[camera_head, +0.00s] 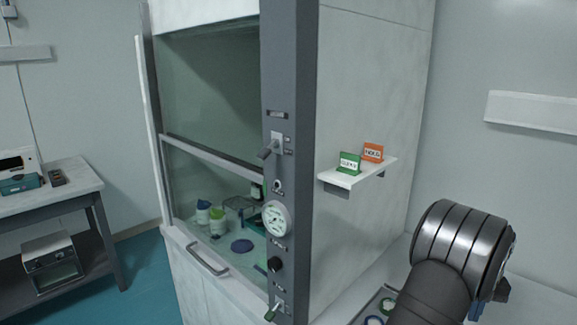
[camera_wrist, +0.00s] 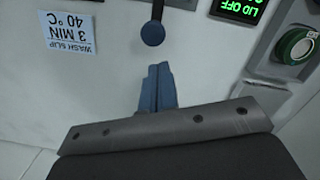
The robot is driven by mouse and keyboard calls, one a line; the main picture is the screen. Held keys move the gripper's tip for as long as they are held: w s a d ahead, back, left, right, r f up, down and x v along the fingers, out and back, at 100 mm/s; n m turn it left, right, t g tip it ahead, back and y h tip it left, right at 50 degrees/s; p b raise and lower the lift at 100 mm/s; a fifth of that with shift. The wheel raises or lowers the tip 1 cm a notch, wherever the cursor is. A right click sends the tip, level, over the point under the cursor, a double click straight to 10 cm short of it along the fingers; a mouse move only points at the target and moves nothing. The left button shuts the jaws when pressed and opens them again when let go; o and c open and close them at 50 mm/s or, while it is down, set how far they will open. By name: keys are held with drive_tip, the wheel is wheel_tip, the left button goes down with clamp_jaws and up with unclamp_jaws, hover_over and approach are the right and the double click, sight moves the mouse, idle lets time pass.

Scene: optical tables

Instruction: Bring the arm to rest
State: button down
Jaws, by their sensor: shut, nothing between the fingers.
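My gripper (camera_wrist: 157,72) shows in the wrist view with its two blue fingers together and nothing between them. It points at a pale panel or surface. A dark blue round knob on a stem (camera_wrist: 152,34) lies just beyond the fingertips, with a small gap in the picture. In the head view my arm (camera_head: 455,255) is at the lower right, bent, with a dark grey banded joint.
The wrist view shows an inverted wash slip (camera_wrist: 68,32), a "LID OFF" display (camera_wrist: 238,10) and a green round button (camera_wrist: 295,47). A fume hood (camera_head: 375,80) with a side shelf (camera_head: 357,175) bearing green and orange signs stands left of my arm. A bench (camera_head: 50,198) is far left.

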wheel_tip(320, 180, up, 16)
drive_tip(key=w, duration=0.2)
drive_tip(key=f, duration=0.5)
drive_tip(key=s+f, duration=0.1)
drive_tip(key=f, duration=0.5)
drive_tip(key=s+f, duration=0.1)
drive_tip(key=f, duration=0.4)
drive_tip(key=shift+f, duration=0.2)
drive_tip(key=s, duration=0.1)
drive_tip(key=s+a+f, duration=0.1)
drive_tip(key=shift+s, duration=0.3)
drive_tip(key=shift+s+r, duration=0.2)
drive_tip(key=shift+r, duration=0.2)
wheel_tip(320, 180, up, 12)
drive_tip(key=shift+w+f, duration=0.15)
drive_tip(key=shift+w, duration=0.2)
